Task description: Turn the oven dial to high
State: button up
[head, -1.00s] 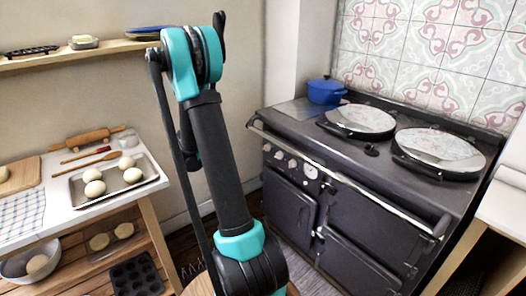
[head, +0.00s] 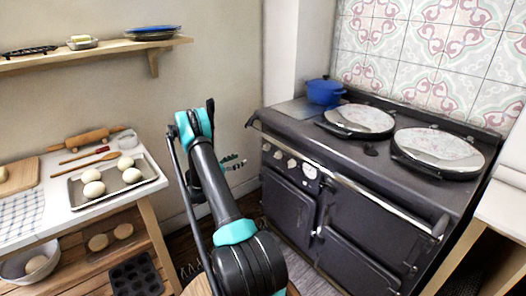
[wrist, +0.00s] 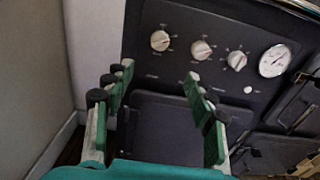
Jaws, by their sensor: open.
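The dark range oven (head: 350,205) stands at the right in the head view. Three pale dials sit on its front panel: a left dial (wrist: 160,40), a middle dial (wrist: 201,50) and a right dial (wrist: 236,60). Small marks surround them, too small to read, so I cannot tell which setting is high. A round white gauge (wrist: 274,60) is right of them. My gripper (wrist: 158,82) is open and empty, its green fingers below the dials in the wrist view and apart from them. In the head view its fingertips (head: 233,161) show left of the oven, partly behind my arm.
A steel rail (head: 375,196) runs along the oven's front edge. Two round lids (head: 358,119) and a blue pot (head: 325,92) are on top. A counter with a dough tray (head: 75,193) stands at the left. A wall shelf (head: 110,49) is above it.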

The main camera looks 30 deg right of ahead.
aim_at(266, 148)
jog(key=w+d, duration=0.1)
jog(key=d, duration=1.6)
jog(key=shift+w, duration=0.15)
jog(key=shift+c, duration=0.5)
jog(key=c, duration=1)
jog(key=shift+c, duration=0.2)
jog(key=shift+m, duration=0.5)
jog(key=m, duration=2.3)
jog(key=shift+r, duration=0.1)
